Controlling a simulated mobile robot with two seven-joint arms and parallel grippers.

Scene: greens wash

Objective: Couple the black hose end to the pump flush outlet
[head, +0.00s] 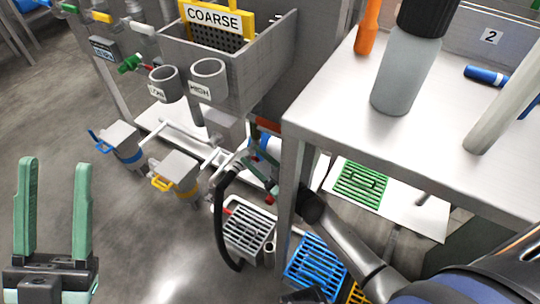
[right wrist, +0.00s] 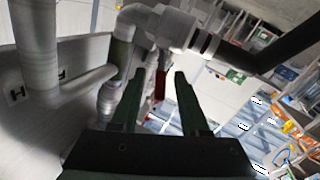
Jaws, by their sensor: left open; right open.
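My left gripper (head: 55,165) is open and empty, with green fingers, at the lower left of the head view. My right gripper (head: 259,172) reaches past the table leg, partly hidden in the head view. In the right wrist view its two fingers (right wrist: 160,72) stand apart, with a red lever (right wrist: 160,84) seen between them. The black hose (head: 219,205) arcs down beside a grey grate. In the right wrist view the black hose (right wrist: 285,50) meets a pale grey pipe fitting (right wrist: 165,25), apparently the flush outlet. I cannot tell whether that joint is locked.
A steel table (head: 345,105) with a bottle (head: 405,75) stands over my right arm. A steel basin (head: 262,80) is behind. Blue-handled and yellow-handled units (head: 178,172) stand on the floor. Green (head: 345,187) and blue (head: 300,268) grates lie low. The left floor is clear.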

